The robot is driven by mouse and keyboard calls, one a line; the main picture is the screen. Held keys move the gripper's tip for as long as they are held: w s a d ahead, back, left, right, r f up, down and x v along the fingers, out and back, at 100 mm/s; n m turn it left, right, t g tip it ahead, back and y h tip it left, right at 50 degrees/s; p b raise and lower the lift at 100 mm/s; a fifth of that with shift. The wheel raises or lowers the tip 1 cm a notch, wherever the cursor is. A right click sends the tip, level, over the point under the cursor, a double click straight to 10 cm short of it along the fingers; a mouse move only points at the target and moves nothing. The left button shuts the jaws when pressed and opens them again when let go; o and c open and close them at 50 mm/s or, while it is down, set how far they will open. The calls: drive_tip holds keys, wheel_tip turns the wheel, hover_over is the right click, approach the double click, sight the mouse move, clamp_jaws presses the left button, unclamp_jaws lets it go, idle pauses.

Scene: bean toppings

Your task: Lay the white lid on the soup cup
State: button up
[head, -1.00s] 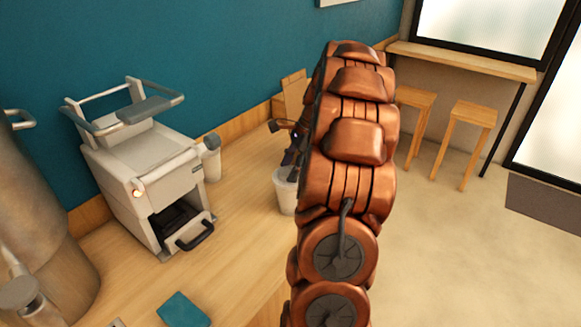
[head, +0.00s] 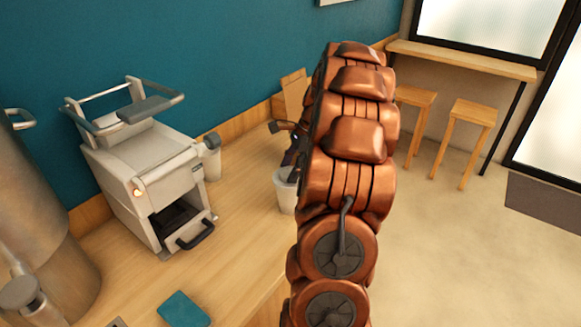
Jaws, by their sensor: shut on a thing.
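A white cup (head: 285,193) stands upright on the wooden counter, just left of my copper arm, which covers its right side. It looks like the soup cup. My dark gripper (head: 288,160) shows only in part above the cup, with its fingers mostly hidden behind the arm. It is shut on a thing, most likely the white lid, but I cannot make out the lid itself. I cannot tell whether the held thing touches the cup's rim.
A pale grey machine (head: 143,185) stands on the counter at left, with a white container (head: 213,166) beside it. A teal cloth-like square (head: 184,309) lies near the front. A wooden board (head: 293,95) leans at the back. Two stools (head: 470,114) stand beyond.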

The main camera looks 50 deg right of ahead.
drive_tip(key=shift+f, duration=0.15)
idle(0.7)
drive_tip(key=o, duration=1)
drive_tip(key=shift+r+p, duration=1.8)
drive_tip(key=shift+r, duration=1.75)
